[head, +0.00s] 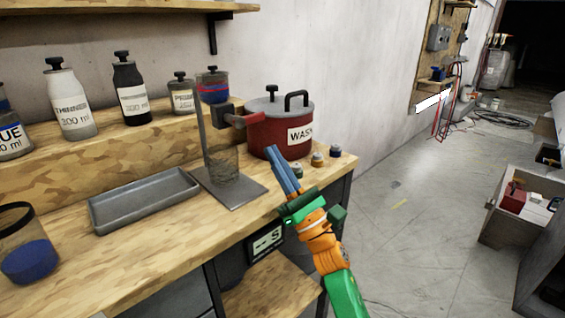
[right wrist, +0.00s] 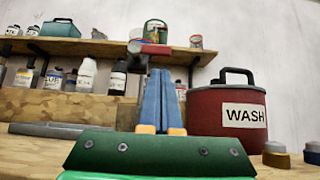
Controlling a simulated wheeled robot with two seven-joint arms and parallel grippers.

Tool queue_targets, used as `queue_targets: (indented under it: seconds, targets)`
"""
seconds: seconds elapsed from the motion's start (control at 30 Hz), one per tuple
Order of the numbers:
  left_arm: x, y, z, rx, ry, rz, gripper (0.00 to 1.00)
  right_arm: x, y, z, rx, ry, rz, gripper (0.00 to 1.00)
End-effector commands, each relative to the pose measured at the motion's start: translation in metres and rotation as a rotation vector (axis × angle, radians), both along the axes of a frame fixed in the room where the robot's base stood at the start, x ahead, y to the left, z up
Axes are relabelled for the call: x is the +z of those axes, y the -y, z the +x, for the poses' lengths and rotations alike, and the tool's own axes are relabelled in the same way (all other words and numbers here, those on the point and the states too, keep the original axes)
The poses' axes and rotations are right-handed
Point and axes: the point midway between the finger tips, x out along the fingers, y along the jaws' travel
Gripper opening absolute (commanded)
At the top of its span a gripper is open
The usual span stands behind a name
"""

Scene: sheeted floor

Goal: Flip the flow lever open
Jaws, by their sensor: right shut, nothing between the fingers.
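The flow lever (head: 247,119) is a red bar on a dark block at the top of a grey metal stand (head: 204,135). It points right, towards the red WASH pot (head: 272,128). In the right wrist view the lever (right wrist: 155,50) shows just above my fingertips. My right gripper (head: 273,151) is shut and empty, its blue fingers together and pointing up, in front of the pot and to the lower right of the lever. In the right wrist view my right gripper (right wrist: 160,75) appears apart from the lever, though depth is hard to judge. My left gripper is out of view.
A clear beaker (head: 222,162) stands on the stand's base plate. A grey tray (head: 143,200) lies to its left, and several bottles line the raised shelf behind. Small capped jars (head: 317,159) sit right of my fingers, near the bench edge. Open floor lies to the right.

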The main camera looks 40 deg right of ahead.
Motion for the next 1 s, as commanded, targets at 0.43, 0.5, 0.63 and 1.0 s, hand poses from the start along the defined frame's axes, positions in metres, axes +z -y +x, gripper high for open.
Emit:
queue_targets:
  seconds: [0.43,0.5,0.63,1.0]
  targets:
    - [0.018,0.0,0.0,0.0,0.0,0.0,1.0,0.033,-0.002,0.033,-0.001,-0.001,0.001,0.0]
    - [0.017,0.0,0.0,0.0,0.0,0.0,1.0,0.032,-0.002,0.033,-0.001,-0.001,0.001,0.0]
    - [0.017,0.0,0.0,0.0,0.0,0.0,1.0,0.032,-0.002,0.033,0.0,-0.001,0.001,0.0]
    - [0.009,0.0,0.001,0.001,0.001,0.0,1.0,0.034,-0.003,0.033,-0.001,0.004,-0.054,0.0]
